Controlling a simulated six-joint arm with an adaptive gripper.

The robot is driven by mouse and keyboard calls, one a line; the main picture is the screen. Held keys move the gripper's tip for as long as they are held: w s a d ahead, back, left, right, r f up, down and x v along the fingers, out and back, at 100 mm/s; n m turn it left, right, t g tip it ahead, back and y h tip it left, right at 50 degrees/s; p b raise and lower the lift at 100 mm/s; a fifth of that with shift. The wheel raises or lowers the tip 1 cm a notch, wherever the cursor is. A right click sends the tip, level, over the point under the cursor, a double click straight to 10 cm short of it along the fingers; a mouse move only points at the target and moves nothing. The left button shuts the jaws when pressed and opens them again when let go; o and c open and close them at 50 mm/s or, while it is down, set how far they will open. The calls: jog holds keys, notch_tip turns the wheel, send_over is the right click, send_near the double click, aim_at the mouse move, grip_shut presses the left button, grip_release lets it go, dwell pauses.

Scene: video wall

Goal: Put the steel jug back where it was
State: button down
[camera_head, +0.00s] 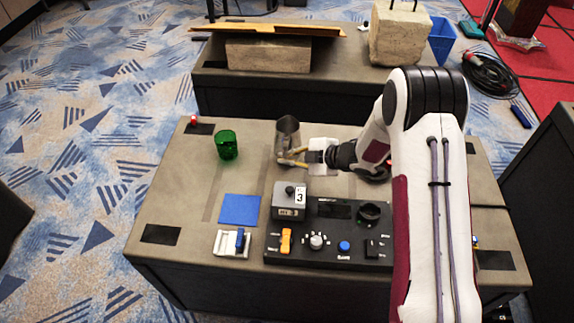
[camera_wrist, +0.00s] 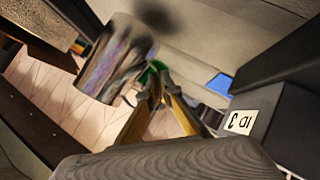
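The steel jug (camera_head: 288,130) is a grey metal cylinder at the far middle of the table, roughly upright in the head view. It looks large and slanted in the wrist view (camera_wrist: 115,62). My gripper (camera_head: 284,158) reaches in from the right at the jug's near side. Its yellow fingers come close together beside the jug's wall in the wrist view (camera_wrist: 153,84), apparently shut on its handle, which they mostly hide. I cannot tell whether the jug's base touches the table.
A green cup (camera_head: 227,145) stands left of the jug. In front are a blue square (camera_head: 239,209), a grey box marked 3 (camera_head: 289,201), a black control panel (camera_head: 330,245) and a white tray with a blue piece (camera_head: 225,243). The table between cup and jug is clear.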

jog(key=shift+f, duration=1.8)
jog(key=c, duration=2.3)
grip_release()
jog(key=shift+f, duration=0.15)
jog(key=v, duration=1.2)
